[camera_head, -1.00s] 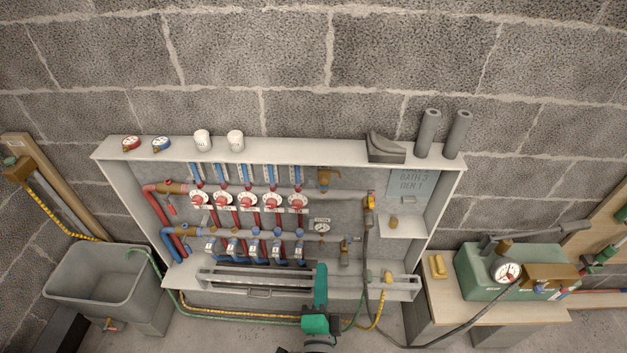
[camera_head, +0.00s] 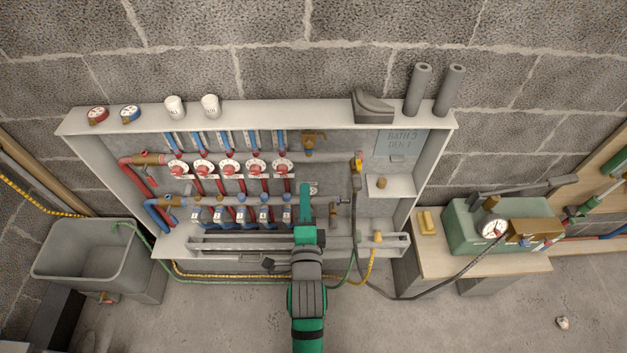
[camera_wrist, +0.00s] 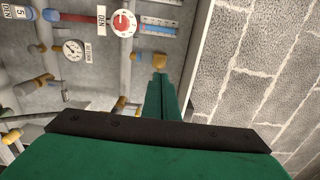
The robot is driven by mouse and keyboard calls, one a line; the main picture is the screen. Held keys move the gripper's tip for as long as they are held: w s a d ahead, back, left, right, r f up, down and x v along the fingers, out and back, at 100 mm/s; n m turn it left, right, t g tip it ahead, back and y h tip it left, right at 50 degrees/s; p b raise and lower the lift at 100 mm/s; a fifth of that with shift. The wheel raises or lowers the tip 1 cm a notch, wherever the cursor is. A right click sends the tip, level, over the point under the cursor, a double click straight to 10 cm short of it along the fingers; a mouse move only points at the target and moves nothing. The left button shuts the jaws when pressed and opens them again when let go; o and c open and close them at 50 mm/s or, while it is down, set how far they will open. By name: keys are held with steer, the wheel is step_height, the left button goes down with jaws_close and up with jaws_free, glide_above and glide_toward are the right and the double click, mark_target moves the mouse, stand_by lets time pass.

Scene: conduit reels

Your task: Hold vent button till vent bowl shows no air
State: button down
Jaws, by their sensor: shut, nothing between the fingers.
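A brass fitting (camera_head: 313,140), which looks like the vent, sits high in the wall cabinet, right of the blue-scaled flow meters. It also shows in the wrist view (camera_wrist: 154,58), just beyond my fingertips. I cannot make out a separate vent button or any air in a vent bowl. My green gripper (camera_head: 305,190) reaches up in front of the cabinet, below the fitting. Its fingers (camera_wrist: 159,76) are shut and empty. In the wrist view their tips overlap the fitting's near side; I cannot tell whether they touch it.
A round gauge (camera_head: 313,189) is partly hidden behind my gripper. Red-capped valves (camera_head: 230,168) stand to the left. A dark hose (camera_head: 357,220) hangs on the right. A grey tub (camera_head: 88,255) stands at left, a green pump (camera_head: 500,228) on a bench at right.

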glide_toward(309, 146)
steer(key=w, duration=0.5)
steer(key=shift+w+d+f, duration=0.1)
steer(key=shift+d, duration=0.15)
steer(key=shift+w+a, duration=0.15)
steer(key=shift+w, duration=0.15)
steer(key=shift+w+a, duration=0.25)
steer(key=shift+a, duration=0.3)
steer(key=shift+d, duration=0.3)
steer(key=shift+w, duration=0.95)
steer(key=shift+w+d, duration=0.1)
steer(key=shift+d, duration=0.05)
